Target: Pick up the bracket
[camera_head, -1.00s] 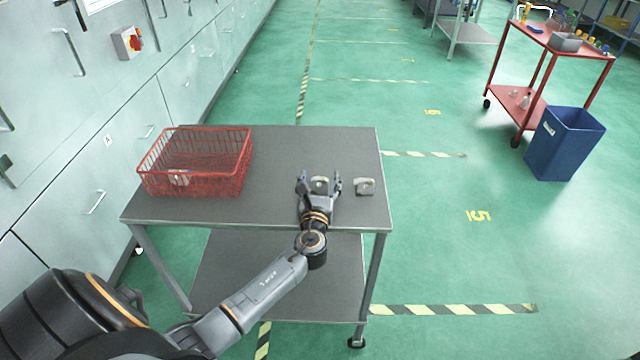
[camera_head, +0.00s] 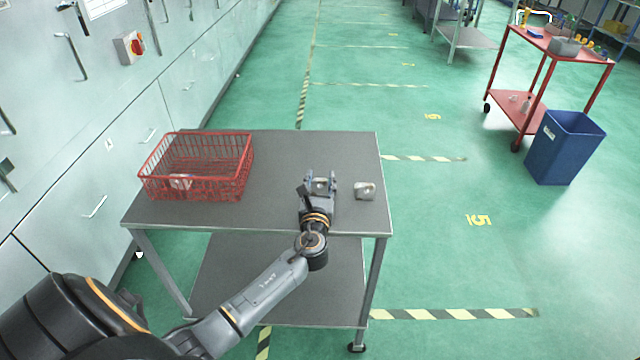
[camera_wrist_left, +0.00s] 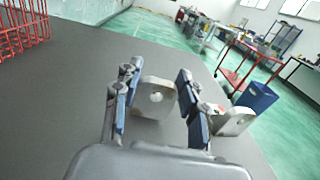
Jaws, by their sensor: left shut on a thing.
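My left gripper (camera_head: 320,183) is over the grey table top, its fingers closed in on the sides of a small light grey metal bracket (camera_head: 320,187). The left wrist view shows this bracket (camera_wrist_left: 157,98) upright between the blue-padded fingers of the gripper (camera_wrist_left: 158,105), with a round hole in its plate. Whether it touches the table is hard to tell. A second bracket (camera_head: 365,190) sits on the table just right of the gripper; it also shows in the left wrist view (camera_wrist_left: 232,121) beyond the right finger. My right gripper is not in view.
The grey table (camera_head: 285,150) is clear behind the gripper. A blue bin (camera_head: 565,147) and a red cart (camera_head: 550,50) stand away to the right.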

